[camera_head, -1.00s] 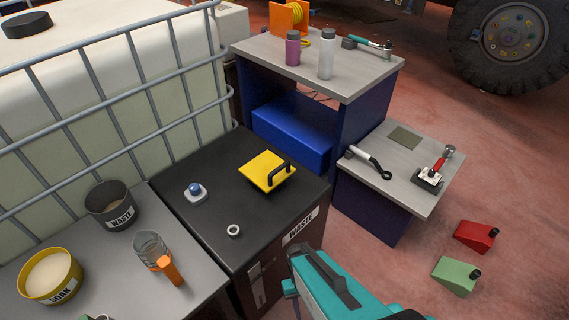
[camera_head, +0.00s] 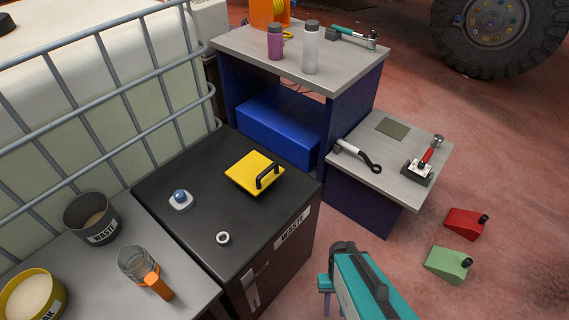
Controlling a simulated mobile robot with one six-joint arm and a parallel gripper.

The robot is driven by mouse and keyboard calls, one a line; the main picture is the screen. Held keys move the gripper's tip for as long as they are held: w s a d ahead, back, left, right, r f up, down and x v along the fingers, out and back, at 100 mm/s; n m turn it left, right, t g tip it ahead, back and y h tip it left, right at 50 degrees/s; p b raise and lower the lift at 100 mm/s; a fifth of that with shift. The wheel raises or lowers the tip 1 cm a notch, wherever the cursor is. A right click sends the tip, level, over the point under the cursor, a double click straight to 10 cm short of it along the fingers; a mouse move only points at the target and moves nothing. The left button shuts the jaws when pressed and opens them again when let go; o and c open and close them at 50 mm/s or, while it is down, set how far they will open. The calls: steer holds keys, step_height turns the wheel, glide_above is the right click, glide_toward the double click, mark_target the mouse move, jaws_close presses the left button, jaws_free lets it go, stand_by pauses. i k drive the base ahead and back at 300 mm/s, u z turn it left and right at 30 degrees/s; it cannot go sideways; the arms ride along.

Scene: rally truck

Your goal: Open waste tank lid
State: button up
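The black waste tank (camera_head: 215,265) stands in the middle, with a white WASTE label on its front. Its yellow lid (camera_head: 245,170) lies flat and closed on top, with a black bar handle (camera_head: 268,175) at its right side. My teal arm comes up from the bottom edge, in front and to the right of the tank. My gripper (camera_head: 325,284) is partly seen at the arm's left side, lower in the picture than the lid and apart from it. Its fingertips are mostly hidden, so I cannot tell whether it is open or shut.
A blue-topped knob (camera_head: 180,198) and a metal nut (camera_head: 222,238) sit on the tank top. A grey table (camera_head: 85,275) with a waste cup, jar and yellow bowl adjoins on the left. A bench (camera_head: 300,75) and low table (camera_head: 370,160) stand behind and right. Red and green wedges lie on the floor.

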mark_target(255, 172)
steer(key=z, duration=0.2)
steer(key=k, duration=1.5)
steer(key=u, duration=0.8)
steer(key=i, duration=1)
steer(key=z, duration=0.05)
